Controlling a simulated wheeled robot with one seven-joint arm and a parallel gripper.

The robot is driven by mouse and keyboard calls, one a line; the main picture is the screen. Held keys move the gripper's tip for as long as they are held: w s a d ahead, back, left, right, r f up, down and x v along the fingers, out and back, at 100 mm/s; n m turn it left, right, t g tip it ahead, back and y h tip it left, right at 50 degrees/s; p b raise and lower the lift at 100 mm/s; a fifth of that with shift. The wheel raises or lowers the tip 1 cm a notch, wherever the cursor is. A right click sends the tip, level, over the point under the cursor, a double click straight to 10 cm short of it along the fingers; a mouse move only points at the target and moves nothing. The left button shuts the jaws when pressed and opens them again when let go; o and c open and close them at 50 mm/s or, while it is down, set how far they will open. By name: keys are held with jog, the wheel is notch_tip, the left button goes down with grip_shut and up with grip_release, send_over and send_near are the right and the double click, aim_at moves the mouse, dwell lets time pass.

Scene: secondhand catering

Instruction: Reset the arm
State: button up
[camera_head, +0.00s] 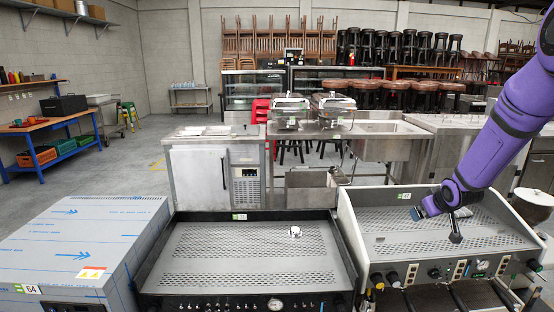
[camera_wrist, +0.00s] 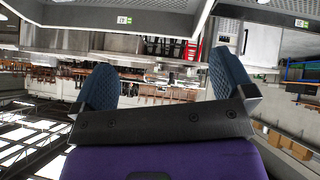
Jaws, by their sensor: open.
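My arm is purple and reaches in from the upper right of the head view. My gripper (camera_head: 437,220) is over the perforated top of the right-hand coffee machine (camera_head: 390,220); whether it touches that top I cannot tell. In the wrist view, my gripper (camera_wrist: 160,76) shows two blue padded fingers spread wide apart, with nothing between them. The wrist view is upside down.
A second coffee machine (camera_head: 190,272) stands at front centre with a small white item (camera_head: 295,231) on top. A film-wrapped steel unit (camera_head: 80,235) is at left. Behind are a steel counter (camera_head: 200,160) and chafing dishes (camera_head: 290,110). Open floor (camera_head: 140,150) lies left.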

jog(key=s+a+r+m+g, duration=0.1)
jog(key=s+a+r, duration=0.3)
jog(key=s+r, duration=0.45)
jog(key=s+a+r+m, duration=0.1)
jog(key=s+a+r, duration=0.3)
jog(key=s+r, duration=0.4)
jog(key=s+a+r, duration=0.2)
jog(key=s, duration=0.6)
jog(key=s+a+r+g+y, duration=0.1)
jog(key=s+a+r, duration=0.1)
jog(key=s, duration=0.6)
jog(key=s+a+r+g, duration=0.1)
jog(key=s+a+r, duration=0.1)
jog(key=s+a, duration=0.2)
jog(key=s, duration=0.3)
jog(key=shift+s+a+r, duration=0.25)
jog(key=shift+s, duration=0.15)
